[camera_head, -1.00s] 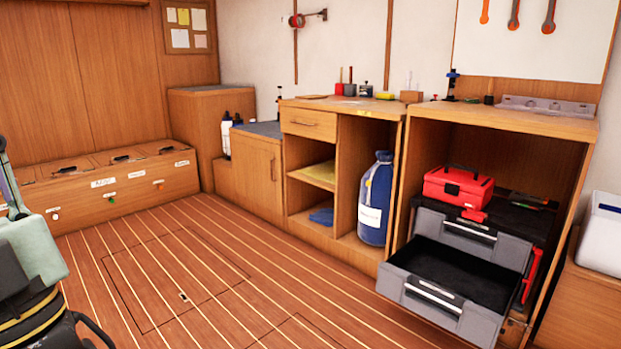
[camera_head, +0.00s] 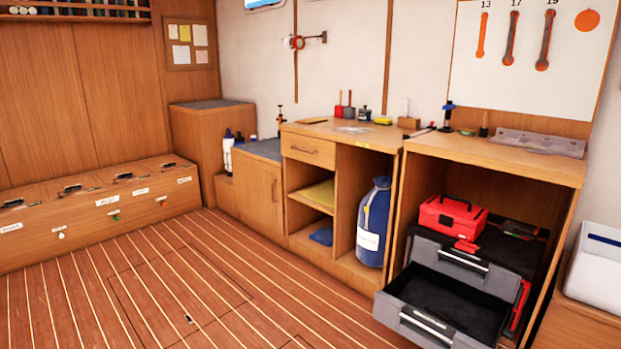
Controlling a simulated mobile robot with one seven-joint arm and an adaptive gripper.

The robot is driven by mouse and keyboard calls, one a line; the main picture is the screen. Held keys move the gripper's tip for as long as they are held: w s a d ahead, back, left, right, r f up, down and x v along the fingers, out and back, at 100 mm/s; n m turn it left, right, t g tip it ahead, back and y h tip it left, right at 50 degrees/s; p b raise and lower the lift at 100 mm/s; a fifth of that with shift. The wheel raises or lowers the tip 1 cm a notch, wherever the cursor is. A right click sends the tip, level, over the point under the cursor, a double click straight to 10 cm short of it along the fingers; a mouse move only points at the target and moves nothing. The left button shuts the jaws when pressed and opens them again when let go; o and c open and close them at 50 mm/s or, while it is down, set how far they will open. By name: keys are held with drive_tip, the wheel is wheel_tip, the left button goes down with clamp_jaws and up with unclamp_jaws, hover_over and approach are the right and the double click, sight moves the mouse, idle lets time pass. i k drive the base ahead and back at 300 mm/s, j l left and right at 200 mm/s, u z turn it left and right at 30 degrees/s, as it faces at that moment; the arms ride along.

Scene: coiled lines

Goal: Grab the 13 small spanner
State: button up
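My gripper is not in view.
A wooden workbench (camera_head: 490,149) stands below the board, with a grey metal strip (camera_head: 540,142) and small tools on top. Under it, an open grey drawer (camera_head: 440,305) juts out below a red toolbox (camera_head: 450,217). The striped floor (camera_head: 150,285) is clear at left.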

sight(437, 313)
drive_tip(key=i+l+z, duration=0.35)
drive_tip(key=i, duration=0.25)
drive_tip(key=i+l+z, duration=0.3)
drive_tip(key=i, duration=0.3)
drive_tip(key=i+j+z, duration=0.1)
drive_tip(key=i+z, duration=0.25)
drive_tip(key=i, duration=0.25)
